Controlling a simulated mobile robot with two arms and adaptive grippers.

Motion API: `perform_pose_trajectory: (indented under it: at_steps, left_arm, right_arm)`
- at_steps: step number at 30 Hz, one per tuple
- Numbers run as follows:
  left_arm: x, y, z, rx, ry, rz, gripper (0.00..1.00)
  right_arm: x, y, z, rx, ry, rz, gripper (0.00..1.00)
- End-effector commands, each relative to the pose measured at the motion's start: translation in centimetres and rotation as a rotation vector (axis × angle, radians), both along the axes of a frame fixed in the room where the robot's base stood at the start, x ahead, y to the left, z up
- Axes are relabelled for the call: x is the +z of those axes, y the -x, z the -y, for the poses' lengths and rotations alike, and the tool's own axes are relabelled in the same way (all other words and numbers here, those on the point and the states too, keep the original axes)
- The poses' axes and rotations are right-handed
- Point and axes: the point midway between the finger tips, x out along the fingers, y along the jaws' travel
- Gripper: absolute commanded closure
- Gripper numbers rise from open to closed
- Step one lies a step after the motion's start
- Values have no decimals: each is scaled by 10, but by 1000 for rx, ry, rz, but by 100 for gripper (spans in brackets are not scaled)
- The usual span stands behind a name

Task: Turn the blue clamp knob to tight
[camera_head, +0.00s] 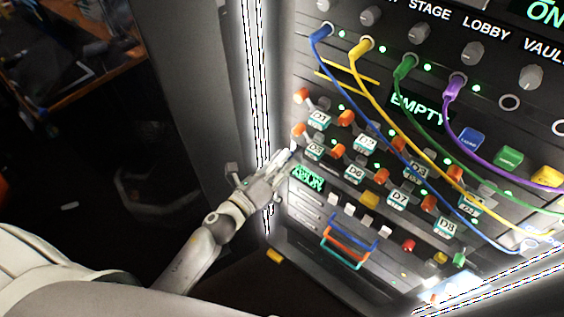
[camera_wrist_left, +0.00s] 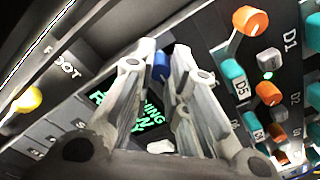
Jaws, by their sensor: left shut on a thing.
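The blue clamp knob (camera_wrist_left: 160,67) shows in the left wrist view as a small blue piece between the fingertips of my left gripper (camera_wrist_left: 163,50). The fingers are closed on it from both sides and cover most of it. In the head view my left gripper (camera_head: 284,160) reaches the left edge of the panel, beside the D5 tile. The knob is hidden there behind the fingers. Its pointer and any tight mark cannot be made out. My right gripper is in neither view.
Orange knobs (camera_wrist_left: 250,20) and teal labelled tiles sit close beside the fingers. A green lit display (camera_head: 307,178) lies just below the gripper. Blue, yellow, green and purple cables (camera_head: 372,110) hang across the panel. A bright strip (camera_head: 257,90) runs along its left edge.

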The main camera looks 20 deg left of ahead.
Motion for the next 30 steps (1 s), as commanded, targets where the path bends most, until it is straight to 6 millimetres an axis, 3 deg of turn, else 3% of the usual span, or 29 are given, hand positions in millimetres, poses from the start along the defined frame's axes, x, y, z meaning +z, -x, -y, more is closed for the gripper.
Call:
perform_pose_trajectory:
  at_steps: [8, 9, 14, 24, 30]
  left_arm:
    - [-3, 2, 2, -4, -2, -5, 100]
    - [-4, 2, 2, -5, -2, -6, 82]
    - [-3, 1, 1, -3, -2, -5, 61]
    - [-1, 2, 0, -1, -1, -3, 61]
    - [-2, 19, -6, 0, 0, -5, 61]
  right_arm:
    - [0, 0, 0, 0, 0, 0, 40]
    - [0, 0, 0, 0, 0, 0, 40]
    - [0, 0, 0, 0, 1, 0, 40]
    - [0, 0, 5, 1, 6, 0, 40]
    - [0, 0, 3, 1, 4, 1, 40]
